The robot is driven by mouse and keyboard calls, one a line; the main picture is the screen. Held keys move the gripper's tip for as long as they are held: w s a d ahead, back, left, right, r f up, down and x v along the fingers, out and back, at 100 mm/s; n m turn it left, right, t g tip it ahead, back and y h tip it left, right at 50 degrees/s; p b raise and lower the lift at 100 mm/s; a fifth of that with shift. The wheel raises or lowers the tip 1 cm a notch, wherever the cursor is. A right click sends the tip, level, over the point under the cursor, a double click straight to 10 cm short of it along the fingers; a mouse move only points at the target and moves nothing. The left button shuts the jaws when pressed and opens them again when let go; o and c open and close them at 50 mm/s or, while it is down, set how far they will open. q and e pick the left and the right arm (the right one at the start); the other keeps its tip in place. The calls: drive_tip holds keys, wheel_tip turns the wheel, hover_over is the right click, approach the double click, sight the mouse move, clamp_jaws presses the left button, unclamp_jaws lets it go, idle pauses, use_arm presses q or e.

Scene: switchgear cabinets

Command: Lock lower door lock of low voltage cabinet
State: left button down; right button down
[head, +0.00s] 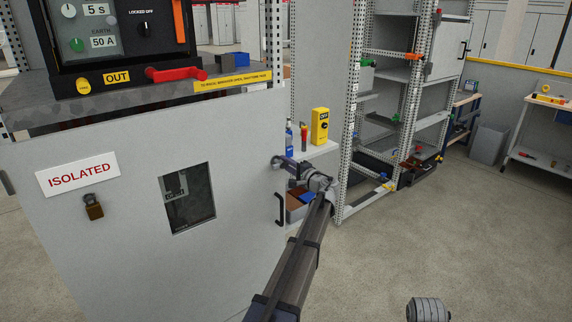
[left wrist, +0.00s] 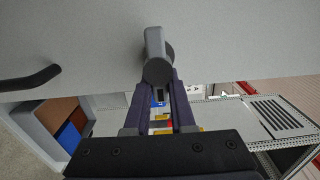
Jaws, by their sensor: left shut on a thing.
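The grey cabinet door (head: 110,240) fills the left of the head view, standing flat with its panel. A grey lock knob (head: 276,161) sits near the door's upper right edge, above a black pull handle (head: 281,209). In the left wrist view the lock's grey lever (left wrist: 156,45) stands out from the door face. My left gripper (head: 285,164) is at this lock, and its fingers (left wrist: 158,82) are shut on the lever from both sides. The fingertips are partly hidden behind the lever's rounded end. My right gripper is not seen.
A yellow device (head: 320,126) stands on a shelf behind. Open racking (head: 395,75) is beyond.

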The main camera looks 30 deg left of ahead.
use_arm(q)
drive_tip(key=c, duration=0.8)
unclamp_jaws()
drive_tip(key=shift+o, duration=0.2)
drive_tip(key=v, duration=0.7)
drive_tip(key=shift+d, duration=0.35)
drive_tip(key=shift+s, duration=0.1)
drive_tip(key=s+d+f+g+h+p, duration=0.2)
drive_tip(key=s+d+f+h+p, duration=0.1)
drive_tip(key=s+d, duration=0.9)
drive_tip(key=s+d+f+g+h+p, duration=0.2)
drive_tip(key=s+d+f+h, duration=0.3)
drive_tip(key=s+d, duration=0.7)
drive_tip(key=s+d+f+g+h+p, duration=0.3)
drive_tip(key=s+d+h, duration=0.4)
drive_tip(key=s+d, duration=0.5)
drive_tip(key=shift+s+f+n+p, duration=0.45)
drive_tip(key=shift+s+p, duration=0.15)
drive_tip(key=shift+p, duration=0.4)
